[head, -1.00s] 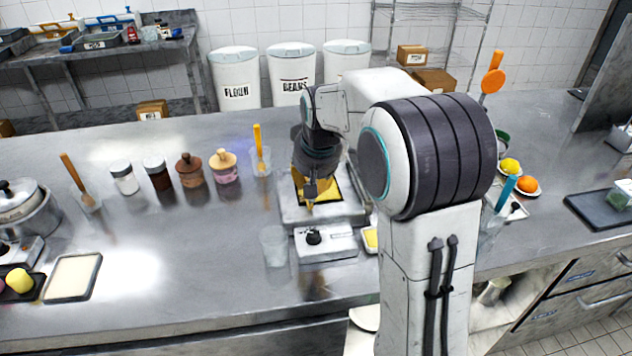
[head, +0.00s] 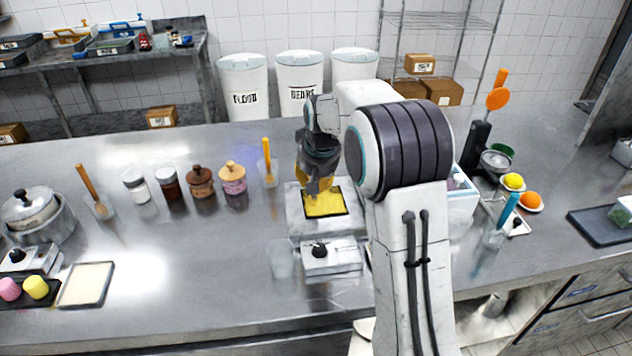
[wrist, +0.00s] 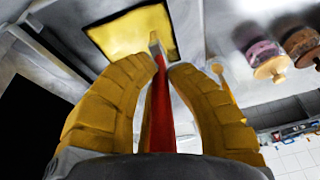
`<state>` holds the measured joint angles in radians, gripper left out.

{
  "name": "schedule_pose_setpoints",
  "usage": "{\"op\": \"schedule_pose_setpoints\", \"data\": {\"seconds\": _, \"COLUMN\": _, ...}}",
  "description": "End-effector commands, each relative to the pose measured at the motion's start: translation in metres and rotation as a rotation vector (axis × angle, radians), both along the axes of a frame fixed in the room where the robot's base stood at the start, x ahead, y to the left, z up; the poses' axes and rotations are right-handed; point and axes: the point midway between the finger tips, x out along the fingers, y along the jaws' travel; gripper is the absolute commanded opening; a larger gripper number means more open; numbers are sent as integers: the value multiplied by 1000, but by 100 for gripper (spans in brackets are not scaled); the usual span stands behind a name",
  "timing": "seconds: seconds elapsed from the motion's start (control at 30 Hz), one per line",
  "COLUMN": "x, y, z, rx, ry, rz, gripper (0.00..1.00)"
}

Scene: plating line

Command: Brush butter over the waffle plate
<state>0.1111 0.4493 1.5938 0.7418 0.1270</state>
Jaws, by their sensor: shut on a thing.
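The waffle plate (head: 335,206) is a square with a dark rim and a yellow surface, set on a grey iron on the counter. It also shows in the wrist view (wrist: 108,36) beyond the fingers. My gripper (wrist: 162,72) has yellow ribbed fingers shut on the red handle of a brush (wrist: 160,115), whose pale tip points toward the plate. In the head view my gripper (head: 318,187) is over the plate's far left part. The brush is hidden there, and I cannot tell whether its tip touches the plate.
A control box with a black knob (head: 319,250) fronts the iron, with a clear cup (head: 282,262) beside it. A cup with a yellow-handled tool (head: 268,170) and several jars (head: 201,182) stand to the left. A white bin (head: 460,195) is right, partly behind my arm.

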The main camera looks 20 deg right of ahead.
Motion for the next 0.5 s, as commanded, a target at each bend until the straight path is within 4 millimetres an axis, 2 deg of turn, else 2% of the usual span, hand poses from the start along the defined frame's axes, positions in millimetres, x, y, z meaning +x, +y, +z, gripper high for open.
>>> {"op": "schedule_pose_setpoints", "data": {"seconds": 0.5, "x": 22, "y": -5, "z": 2, "rx": -1, "ry": 4, "rz": -1, "gripper": 0}}
